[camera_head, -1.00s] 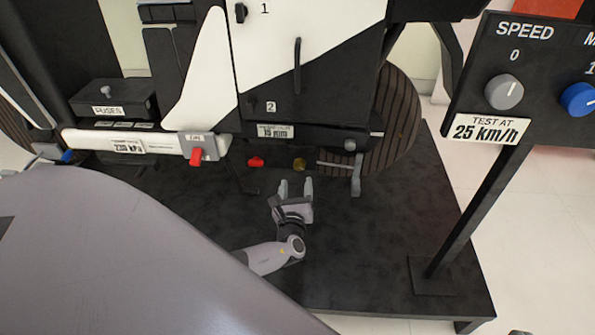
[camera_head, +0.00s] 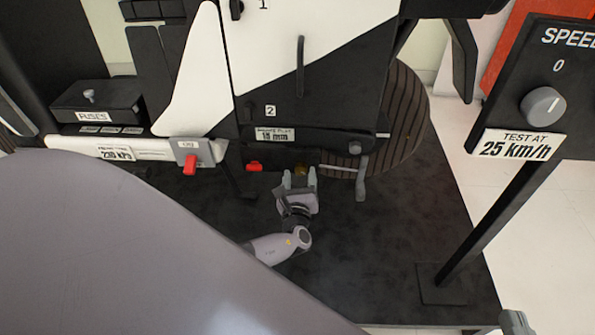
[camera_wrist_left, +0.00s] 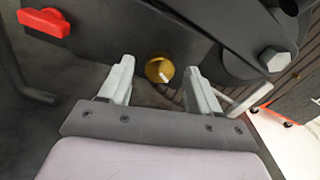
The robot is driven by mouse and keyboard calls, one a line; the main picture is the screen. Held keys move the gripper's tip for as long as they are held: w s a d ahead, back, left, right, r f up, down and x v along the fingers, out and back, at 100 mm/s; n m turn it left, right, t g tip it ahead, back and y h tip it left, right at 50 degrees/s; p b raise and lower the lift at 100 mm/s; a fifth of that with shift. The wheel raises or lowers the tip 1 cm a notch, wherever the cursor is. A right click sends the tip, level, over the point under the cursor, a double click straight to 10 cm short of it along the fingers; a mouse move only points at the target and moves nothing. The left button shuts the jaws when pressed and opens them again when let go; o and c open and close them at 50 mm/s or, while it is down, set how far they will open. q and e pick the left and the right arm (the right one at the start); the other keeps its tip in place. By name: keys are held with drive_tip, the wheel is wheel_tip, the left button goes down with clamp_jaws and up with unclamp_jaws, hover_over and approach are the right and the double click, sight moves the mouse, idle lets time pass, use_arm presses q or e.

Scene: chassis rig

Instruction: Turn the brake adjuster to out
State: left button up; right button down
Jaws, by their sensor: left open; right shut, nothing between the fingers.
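A round brass knob with a white mark, which looks like the brake adjuster (camera_wrist_left: 158,69), sits on the dark underside of the rig. In the head view the brass knob (camera_head: 300,169) is partly hidden by my left gripper (camera_head: 300,180). In the left wrist view that gripper (camera_wrist_left: 158,84) is open, its two fingers apart on either side of the knob's line. I cannot tell whether they touch it. A small display (camera_head: 274,135) above the knob reads a blurred value in mm. My right gripper (camera_head: 515,322) shows only partly at the bottom right edge, shut and empty.
A red handle (camera_head: 254,166) is left of the knob; it also shows in the left wrist view (camera_wrist_left: 44,22). A grey lever (camera_head: 361,180) hangs on the right, near a ribbed wheel (camera_head: 405,125). A speed panel (camera_head: 540,95) stands on a post at right. The dark platform (camera_head: 400,240) is mostly clear.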

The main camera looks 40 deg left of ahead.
use_arm(q)
drive_tip(key=shift+w+a, duration=0.1)
drive_tip(key=shift+w, duration=0.1)
drive_tip(key=c, duration=1.1)
drive_tip(key=shift+o, duration=0.2)
